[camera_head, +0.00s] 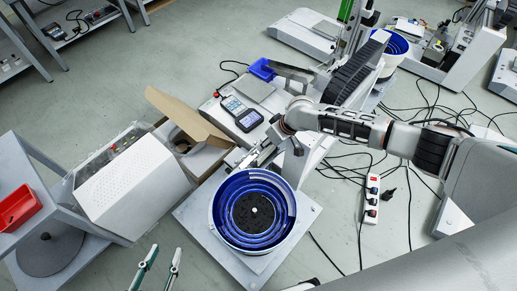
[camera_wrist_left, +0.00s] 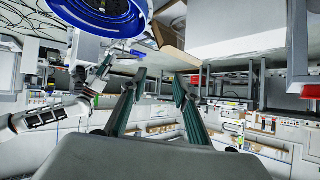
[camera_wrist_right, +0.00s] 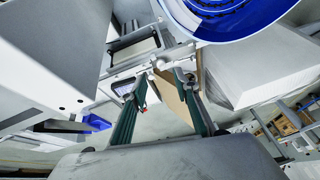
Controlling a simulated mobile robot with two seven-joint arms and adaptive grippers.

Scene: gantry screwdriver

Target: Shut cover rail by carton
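The open brown carton (camera_head: 205,128) stands beside the bowl feeder (camera_head: 253,212), its flap raised; the flap (camera_wrist_right: 178,98) shows behind the fingers in the right wrist view. A narrow grey rail (camera_head: 243,160) lies between bowl and carton, partly hidden by my right gripper; I cannot make out its cover clearly. My right gripper (camera_head: 268,153) is over this rail area; in the right wrist view its fingers (camera_wrist_right: 158,88) are apart, with no clear hold on anything. My left gripper (camera_head: 160,262) is open and empty, low in front of the bowl; its fingers also show apart in the left wrist view (camera_wrist_left: 160,84).
A white perforated machine housing (camera_head: 130,185) stands left of the carton. A red tray (camera_head: 18,207) sits on the left bench. A handheld controller (camera_head: 243,115) lies behind the bowl. A power strip (camera_head: 371,198) and cables lie on the floor at right.

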